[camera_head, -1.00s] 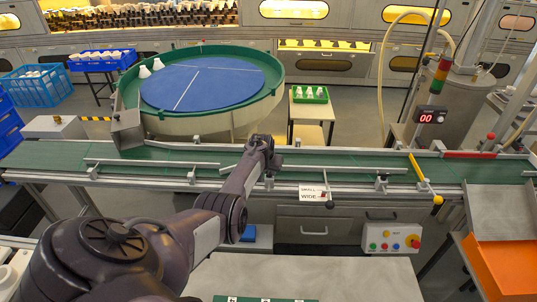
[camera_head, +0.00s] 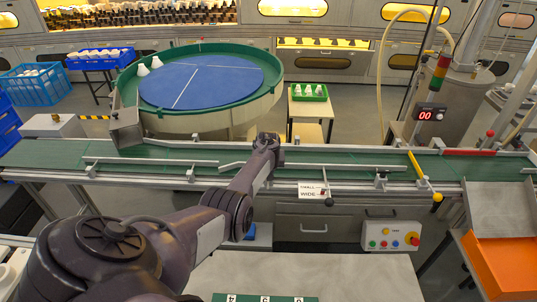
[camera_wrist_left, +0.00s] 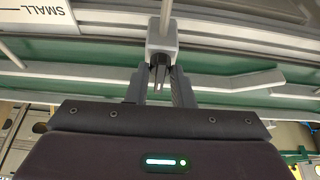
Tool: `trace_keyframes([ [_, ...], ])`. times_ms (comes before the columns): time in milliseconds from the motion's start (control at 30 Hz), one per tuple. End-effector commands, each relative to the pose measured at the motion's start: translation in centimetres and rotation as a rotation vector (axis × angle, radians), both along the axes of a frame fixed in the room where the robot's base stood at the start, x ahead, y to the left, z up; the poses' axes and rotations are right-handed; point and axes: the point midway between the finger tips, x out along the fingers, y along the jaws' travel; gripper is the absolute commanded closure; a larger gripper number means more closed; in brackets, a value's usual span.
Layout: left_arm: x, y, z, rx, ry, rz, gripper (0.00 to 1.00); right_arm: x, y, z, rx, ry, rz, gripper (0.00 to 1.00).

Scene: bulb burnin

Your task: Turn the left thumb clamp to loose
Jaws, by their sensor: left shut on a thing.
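My left gripper (camera_head: 267,143) reaches over the green conveyor from the front and hides the rail clamp below it in the head view. In the left wrist view, the gripper (camera_wrist_left: 161,82) has its two fingers closed around a small dark piece, which looks like the thumb part of a grey clamp block (camera_wrist_left: 162,40). A metal rod runs through this block. The fingers hide most of the dark piece, so I cannot tell its angle. My right gripper is not in view.
The guide rail (camera_head: 345,166) runs along the green conveyor (camera_head: 150,155). A SMALL/WIDE label (camera_head: 312,190) is just right of my gripper. Another rail clamp (camera_head: 380,181) stands further right. The round blue turntable (camera_head: 215,85) is behind the conveyor.

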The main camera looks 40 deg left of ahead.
Motion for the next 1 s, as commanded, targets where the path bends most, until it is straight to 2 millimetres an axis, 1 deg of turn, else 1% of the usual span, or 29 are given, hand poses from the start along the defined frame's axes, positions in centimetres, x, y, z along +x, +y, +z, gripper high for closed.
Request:
trace_keyframes([
  [67, 0.1, 0.1, 0.2, 0.002, -0.005, 0.001, 1.00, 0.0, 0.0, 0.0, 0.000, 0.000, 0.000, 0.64],
  [100, 0.1, 0.1, 0.2, 0.002, -0.005, 0.001, 0.75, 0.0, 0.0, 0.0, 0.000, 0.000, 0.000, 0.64],
  [233, 0.1, 0.1, 0.2, 0.002, -0.004, 0.001, 0.58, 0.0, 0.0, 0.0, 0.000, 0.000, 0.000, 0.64],
  [500, 0.0, 0.0, 0.1, 0.000, -0.001, 0.000, 0.58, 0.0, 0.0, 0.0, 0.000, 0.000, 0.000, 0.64],
  [633, -0.1, -0.1, 0.6, 0.001, -0.001, -0.001, 0.58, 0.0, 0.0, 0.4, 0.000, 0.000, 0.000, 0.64],
  [833, -0.8, -0.7, 2.9, 0.001, -0.002, -0.001, 0.58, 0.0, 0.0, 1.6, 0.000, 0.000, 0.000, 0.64],
  [1000, -1.4, -1.2, 4.9, 0.003, -0.003, -0.001, 0.58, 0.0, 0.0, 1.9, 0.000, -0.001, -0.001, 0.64],
])
